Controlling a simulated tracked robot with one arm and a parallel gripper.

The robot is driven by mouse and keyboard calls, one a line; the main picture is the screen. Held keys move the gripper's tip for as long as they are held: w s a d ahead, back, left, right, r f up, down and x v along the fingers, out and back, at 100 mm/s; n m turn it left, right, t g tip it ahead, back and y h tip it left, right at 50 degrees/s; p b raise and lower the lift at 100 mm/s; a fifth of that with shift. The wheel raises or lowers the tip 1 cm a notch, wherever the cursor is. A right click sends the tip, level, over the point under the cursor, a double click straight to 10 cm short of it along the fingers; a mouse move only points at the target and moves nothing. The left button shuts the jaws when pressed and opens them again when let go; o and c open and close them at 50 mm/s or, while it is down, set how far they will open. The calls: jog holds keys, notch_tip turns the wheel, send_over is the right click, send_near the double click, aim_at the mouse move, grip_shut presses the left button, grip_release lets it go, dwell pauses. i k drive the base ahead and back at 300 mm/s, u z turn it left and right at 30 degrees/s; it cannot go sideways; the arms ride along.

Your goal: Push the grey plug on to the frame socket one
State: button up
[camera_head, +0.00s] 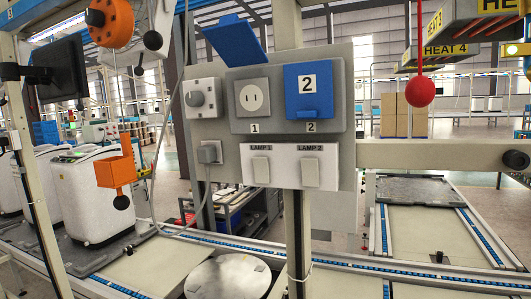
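The grey plug (210,152) sits at the lower left of the grey panel (230,150), under a grey rotary switch. A pale cable hangs close to it. I cannot tell how the plug is held there. Socket one (252,98) is above and right of the plug, a light square outlet with label 1 below it. Its blue cover (234,40) is swung up, so its face is exposed and empty. Socket two's blue cover (308,90) is down and hides that outlet. My gripper is not in view.
The rotary switch (203,98) is left of socket one. Lamp switches (291,168) are below the sockets. A red ball (420,91) hangs at right beneath the heater signs. An orange box (116,171) hangs at left. The space before the panel looks clear.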

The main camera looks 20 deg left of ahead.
aim_at(207, 154)
jog(key=z, duration=0.15)
jog(key=i, duration=1)
jog(key=u, duration=0.1)
